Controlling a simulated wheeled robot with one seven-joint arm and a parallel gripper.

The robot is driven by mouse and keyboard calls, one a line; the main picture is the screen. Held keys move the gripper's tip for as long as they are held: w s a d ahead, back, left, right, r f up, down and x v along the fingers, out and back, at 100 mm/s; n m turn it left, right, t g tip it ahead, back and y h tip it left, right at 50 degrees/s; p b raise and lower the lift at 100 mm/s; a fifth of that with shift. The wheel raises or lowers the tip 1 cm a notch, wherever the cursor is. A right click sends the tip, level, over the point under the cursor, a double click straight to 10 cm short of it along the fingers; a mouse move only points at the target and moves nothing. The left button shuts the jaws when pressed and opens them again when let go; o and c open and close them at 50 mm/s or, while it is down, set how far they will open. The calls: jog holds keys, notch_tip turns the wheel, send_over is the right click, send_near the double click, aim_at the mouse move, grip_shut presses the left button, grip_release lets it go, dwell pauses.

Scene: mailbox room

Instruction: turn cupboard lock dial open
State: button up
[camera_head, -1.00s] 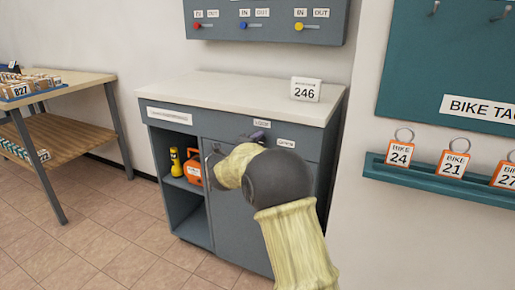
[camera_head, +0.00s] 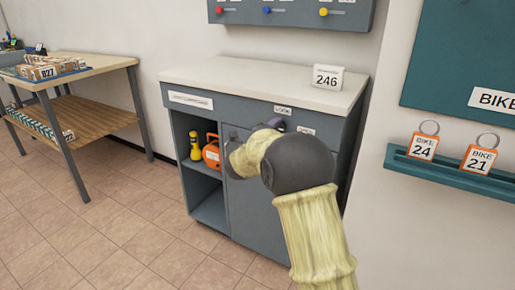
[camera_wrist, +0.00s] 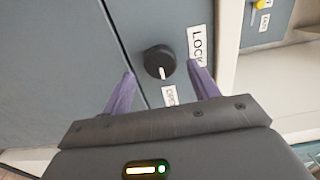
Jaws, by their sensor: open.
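The black lock dial (camera_wrist: 160,61) is on the grey cupboard front in the wrist view, with a white pointer mark aimed toward the picture's bottom, near the OPEN label (camera_wrist: 170,96). The LOCK label (camera_wrist: 197,44) is to its right. My gripper (camera_wrist: 165,80) is open, its two purple fingers on either side of the dial and apart from it. In the head view my arm hides the dial. The cupboard (camera_head: 245,208) has a closed door on the right and an open shelf bay on the left.
A yellow torch (camera_head: 196,146) and an orange case (camera_head: 212,152) stand in the open bay. A sign reading 246 (camera_head: 327,78) stands on the cupboard top. A wooden table (camera_head: 112,62) is at left, and a teal tag rail (camera_head: 440,172) is at right.

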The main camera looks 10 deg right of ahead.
jog(key=p+v, duration=0.2)
jog(key=v, duration=1.3)
jog(key=shift+s+a+p, duration=0.2)
jog(key=shift+s+p, duration=0.05)
jog(key=shift+p, duration=0.05)
jog(key=shift+r, duration=0.1)
jog(key=s+d+f+n+g+y+p, duration=0.1)
jog(key=s+d+f+n+g+y, duration=0.3)
jog(key=s+n, duration=0.45)
jog(key=s+d+f+n+g+y+p, duration=0.1)
jog(key=s+d+f+n+g+y, duration=0.25)
jog(key=s+n, duration=0.5)
jog(key=s+d+f+n+g+y+p, duration=0.1)
jog(key=s+d+f+n+g+y, duration=0.3)
jog(key=s+n, duration=0.45)
notch_tip(320, 180, up, 36)
jog(key=a+p, duration=0.1)
jog(key=p, duration=3.6)
jog(key=shift+s+r+h, duration=0.2)
jog(key=shift+r+h, duration=0.05)
jog(key=shift+h, duration=0.2)
